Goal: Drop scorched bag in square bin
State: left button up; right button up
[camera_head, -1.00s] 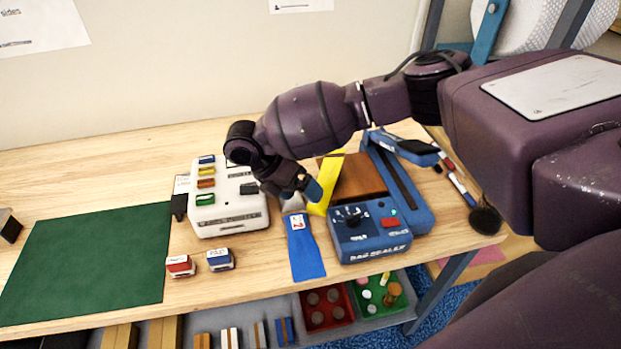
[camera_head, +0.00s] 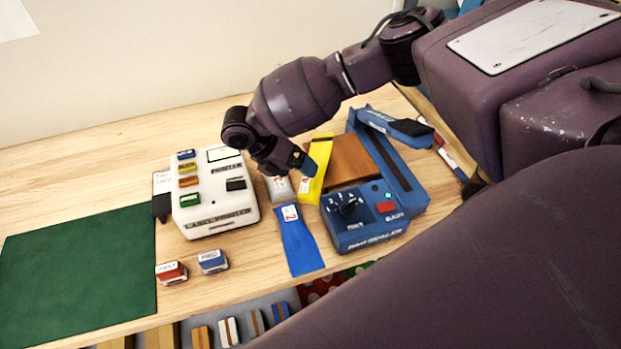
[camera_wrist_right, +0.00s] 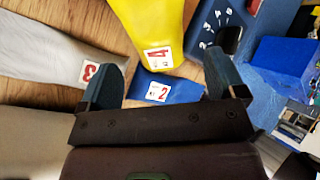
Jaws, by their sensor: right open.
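Three flat bags lie on the table: a blue bag (camera_head: 298,243) labelled 2, a yellow bag (camera_head: 318,168) labelled 4 and a grey bag (camera_head: 279,188) labelled 3. I cannot tell which is scorched. My right gripper (camera_head: 296,166) is open and empty above the grey and yellow bags. In the right wrist view its fingers (camera_wrist_right: 168,78) are apart, with the yellow bag (camera_wrist_right: 155,25) and blue bag (camera_wrist_right: 168,87) showing between them and the grey bag (camera_wrist_right: 40,52) at left. No bin is clearly identifiable as the square one. My left gripper is out of view.
A blue bag sealer (camera_head: 365,235) stands right of the bags, a white printer (camera_head: 215,200) left. Red (camera_head: 171,272) and blue (camera_head: 212,261) stamps sit in front of the printer. A green mat (camera_head: 80,270) is bare. A red tray (camera_head: 312,290) shows partly below the table edge.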

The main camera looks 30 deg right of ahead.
aim_at(304, 178)
jog(key=x, duration=0.3)
jog(key=shift+w+d+f+p, duration=0.2)
jog(key=shift+w+d+p, duration=0.05)
jog(key=shift+d+p, duration=0.15)
jog(key=shift+s+d+f, duration=0.2)
jog(key=shift+d+f, duration=0.1)
jog(key=shift+f, duration=0.15)
jog(key=c, duration=1.2)
notch_tip(304, 178, up, 20)
jog(key=shift+f+b, duration=0.2)
jog(key=shift+b, duration=0.35)
jog(key=shift+c, duration=0.3)
jog(key=shift+r, duration=0.2)
jog(key=shift+a, duration=0.1)
